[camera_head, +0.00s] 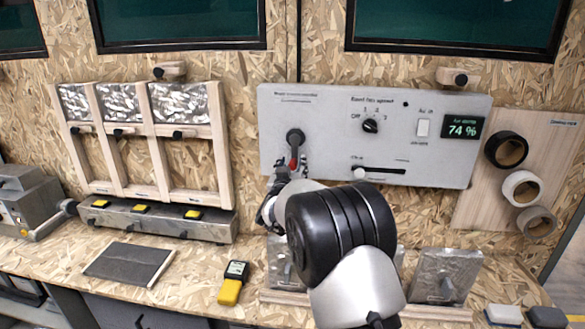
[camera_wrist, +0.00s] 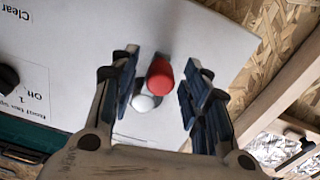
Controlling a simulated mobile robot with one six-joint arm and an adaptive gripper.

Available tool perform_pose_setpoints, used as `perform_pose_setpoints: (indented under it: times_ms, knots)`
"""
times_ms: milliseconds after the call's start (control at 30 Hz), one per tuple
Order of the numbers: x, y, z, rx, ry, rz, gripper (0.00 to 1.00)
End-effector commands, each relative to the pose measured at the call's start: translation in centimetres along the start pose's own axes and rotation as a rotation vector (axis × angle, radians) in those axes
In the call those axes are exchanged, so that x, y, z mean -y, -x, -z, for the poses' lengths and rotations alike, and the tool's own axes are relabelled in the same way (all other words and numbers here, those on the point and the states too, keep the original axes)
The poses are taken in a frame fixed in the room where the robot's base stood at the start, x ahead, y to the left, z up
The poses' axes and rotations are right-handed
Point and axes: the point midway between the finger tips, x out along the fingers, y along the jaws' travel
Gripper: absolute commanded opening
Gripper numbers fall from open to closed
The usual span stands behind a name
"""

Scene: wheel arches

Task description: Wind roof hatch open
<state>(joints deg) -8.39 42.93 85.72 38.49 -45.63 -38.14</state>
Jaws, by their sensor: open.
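A grey control panel (camera_head: 330,165) is fixed to the wooden wall. On its left side is a dark round hub (camera_head: 295,137) with a crank arm hanging down to a red knob (camera_head: 293,164). My gripper (camera_head: 286,178) is just below and in front of the red knob, partly hidden by my arm. In the wrist view the red knob (camera_wrist: 160,77) shows between the two fingers of my gripper (camera_wrist: 160,88). The fingers are open, with gaps on both sides of the knob. A small whitish round part (camera_wrist: 143,103) shows beside the red knob. The green display (camera_head: 463,130) reads 74 %.
The panel also carries a rotary dial (camera_head: 370,125), a white switch (camera_head: 422,128) and a slider (camera_head: 360,173). Wooden frames (camera_head: 160,120) stand left of it. Tape rolls (camera_head: 507,150) hang at right. A yellow meter (camera_head: 232,285) lies on the bench below.

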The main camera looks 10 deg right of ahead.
Motion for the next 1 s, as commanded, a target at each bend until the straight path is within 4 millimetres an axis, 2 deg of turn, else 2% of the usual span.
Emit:
perform_pose_setpoints:
  times_ms: [367, 1000]
  knots:
    - [0.01, -0.49, 0.0, 0.0, 0.0, 0.001, 0.43]
    - [0.01, -0.47, 0.0, 0.0, 0.0, 0.001, 0.0]
